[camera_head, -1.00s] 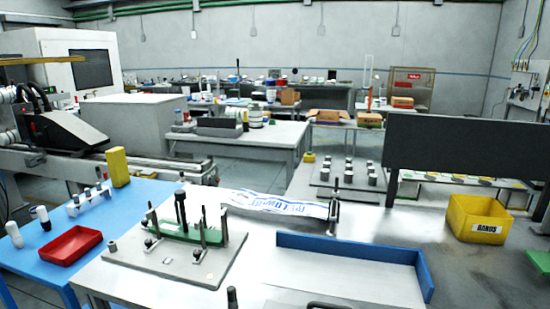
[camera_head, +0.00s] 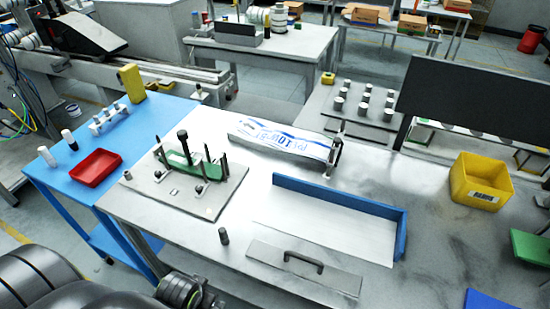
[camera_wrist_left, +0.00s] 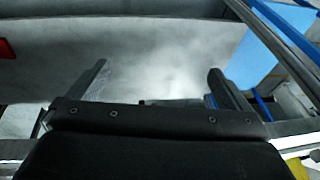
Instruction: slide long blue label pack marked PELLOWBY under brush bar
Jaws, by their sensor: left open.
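A long white label pack (camera_head: 285,140) with large blue lettering, apparently PELLOWBY, lies flat on the grey table, running left to right. Its right end is at a small upright stand with dark posts (camera_head: 335,155); I cannot tell whether that stand is the brush bar or whether the pack passes under it. My left gripper (camera_wrist_left: 158,85) shows in the left wrist view with its two fingers wide apart and nothing between them. In the head view only my left arm's grey links show at the bottom left. My right gripper is not in view.
A fixture plate (camera_head: 210,200) with posts and a green strip stands left of the pack. A blue-walled tray (camera_head: 400,235) and a handled plate (camera_head: 305,268) lie in front. A yellow bin (camera_head: 480,182) and dark panel (camera_head: 470,105) are at right. A red tray (camera_head: 95,168) sits on the blue table.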

